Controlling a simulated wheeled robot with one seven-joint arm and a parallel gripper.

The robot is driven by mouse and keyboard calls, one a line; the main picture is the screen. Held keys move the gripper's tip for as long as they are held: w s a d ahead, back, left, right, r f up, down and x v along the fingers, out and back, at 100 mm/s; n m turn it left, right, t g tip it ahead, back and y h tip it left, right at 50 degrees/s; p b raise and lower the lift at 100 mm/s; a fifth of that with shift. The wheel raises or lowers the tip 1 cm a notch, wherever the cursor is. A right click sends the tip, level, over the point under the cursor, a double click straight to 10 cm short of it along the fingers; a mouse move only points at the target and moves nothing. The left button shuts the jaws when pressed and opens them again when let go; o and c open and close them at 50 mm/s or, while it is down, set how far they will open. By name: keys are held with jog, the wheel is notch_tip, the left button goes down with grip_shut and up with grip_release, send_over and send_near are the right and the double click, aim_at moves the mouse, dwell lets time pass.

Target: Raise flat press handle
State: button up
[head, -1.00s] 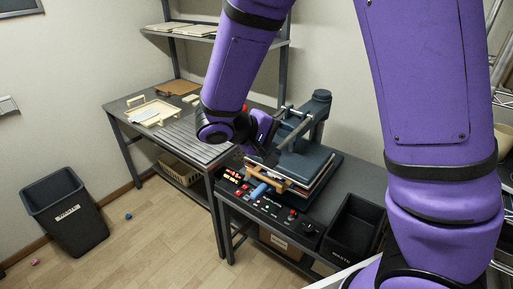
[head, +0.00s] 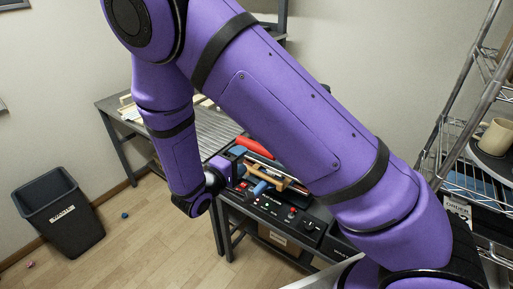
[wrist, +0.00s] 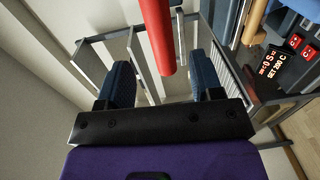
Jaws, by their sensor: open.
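The flat press (head: 290,186) stands on the dark table, mostly hidden behind my arm in the head view. Its red handle (head: 256,147) sticks out at the upper left of the press. In the wrist view the red handle (wrist: 158,35) comes down from the top edge, its end in line with the gap between my two blue fingers. My gripper (wrist: 162,82) is open and neither finger visibly touches the handle. In the head view my gripper (head: 236,152) is at the left of the press, close to the handle's near end and partly hidden.
The control panel (head: 273,206) with red displays and buttons is at the front of the press table. A slatted table (head: 113,104) stands to the left and a black bin (head: 58,212) on the floor. A wire rack (head: 470,165) with a beige mug (head: 496,137) is at right.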

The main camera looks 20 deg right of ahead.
aim_at(253, 149)
jog(key=x, duration=0.8)
jog(key=shift+w+d, duration=0.1)
jog(key=shift+d, duration=0.1)
grip_shut()
jog(key=shift+r, duration=0.1)
